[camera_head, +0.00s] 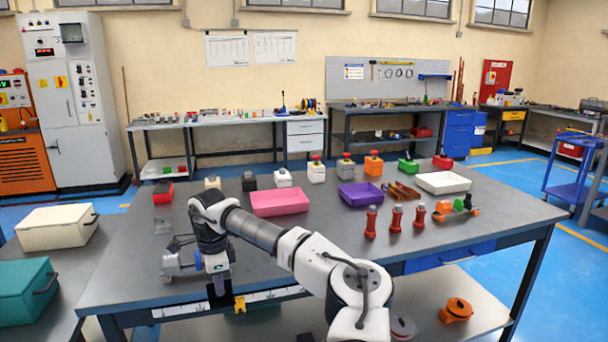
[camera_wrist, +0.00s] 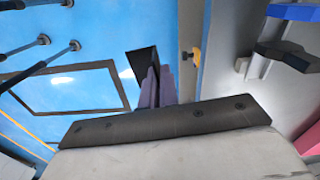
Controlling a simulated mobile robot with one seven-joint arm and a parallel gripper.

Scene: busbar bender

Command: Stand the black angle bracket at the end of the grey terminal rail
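My gripper (camera_head: 219,284) points down at the table's front edge, at the left. In the wrist view its two purple-grey fingers (camera_wrist: 158,88) are close together on a black angular piece (camera_wrist: 141,62), which looks like the angle bracket. In the head view the dark piece (camera_head: 220,298) hangs below the gripper, in front of the table edge and apart from the tabletop. A grey fixture (camera_head: 178,262) stands just left of my gripper, partly hidden by my arm. I cannot tell whether it is the terminal rail.
A yellow clip (camera_head: 240,303) sits on the table's front edge, close to my gripper. A pink tray (camera_head: 280,201) and a purple tray (camera_head: 361,194) lie behind my arm. A blue-and-black object (camera_wrist: 285,52) shows in the wrist view.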

